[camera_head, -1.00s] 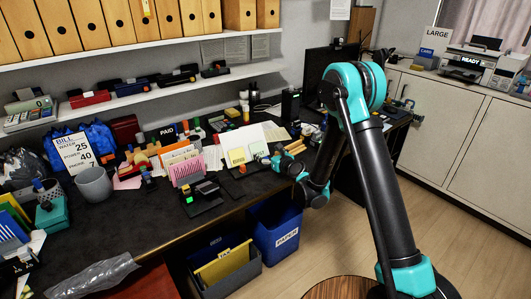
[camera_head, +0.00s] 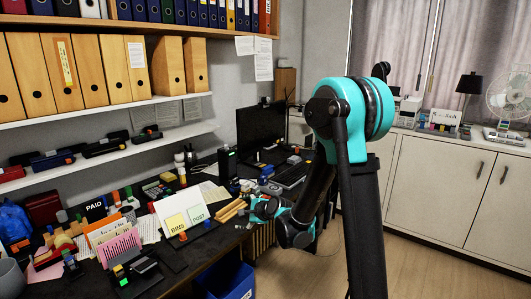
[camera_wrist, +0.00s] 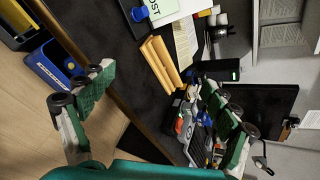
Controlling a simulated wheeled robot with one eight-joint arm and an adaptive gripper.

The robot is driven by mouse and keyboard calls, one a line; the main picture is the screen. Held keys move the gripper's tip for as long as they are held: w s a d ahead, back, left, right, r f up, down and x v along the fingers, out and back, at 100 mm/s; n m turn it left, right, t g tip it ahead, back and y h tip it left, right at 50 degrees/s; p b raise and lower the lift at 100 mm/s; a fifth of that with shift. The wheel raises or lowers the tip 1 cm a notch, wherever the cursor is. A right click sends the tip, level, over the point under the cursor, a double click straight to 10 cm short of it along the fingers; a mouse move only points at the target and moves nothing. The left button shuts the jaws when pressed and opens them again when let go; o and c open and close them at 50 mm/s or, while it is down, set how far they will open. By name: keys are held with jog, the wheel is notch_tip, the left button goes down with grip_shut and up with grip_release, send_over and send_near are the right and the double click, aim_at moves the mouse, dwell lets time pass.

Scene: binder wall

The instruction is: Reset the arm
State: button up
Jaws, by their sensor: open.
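My arm stands in front of the desk in the head view, its teal elbow raised high at the right of centre. Nothing is between the fingers.
The dark desk (camera_head: 180,262) holds a pink letter rack (camera_head: 121,250), a card stand (camera_head: 183,220) and a monitor (camera_head: 262,132). A blue bin (camera_head: 228,281) stands below. Shelves of binders (camera_head: 85,72) hang above. Floor is open at the right, before white cabinets (camera_head: 440,190).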

jog(key=s+d+f+n+g+h, duration=0.2)
jog(key=s+d+n+h, duration=0.2)
jog(key=s+d, duration=1)
jog(key=s+d+f+n+g+h, duration=0.2)
jog(key=s+d+n+h, duration=0.2)
jog(key=s+d+n, duration=0.7)
jog(key=s+d, duration=0.3)
jog(key=d, duration=0.1)
jog(key=shift+s+f+n+g, duration=0.15)
jog(key=shift+f+n+g, duration=0.15)
jog(key=shift+g, duration=0.1)
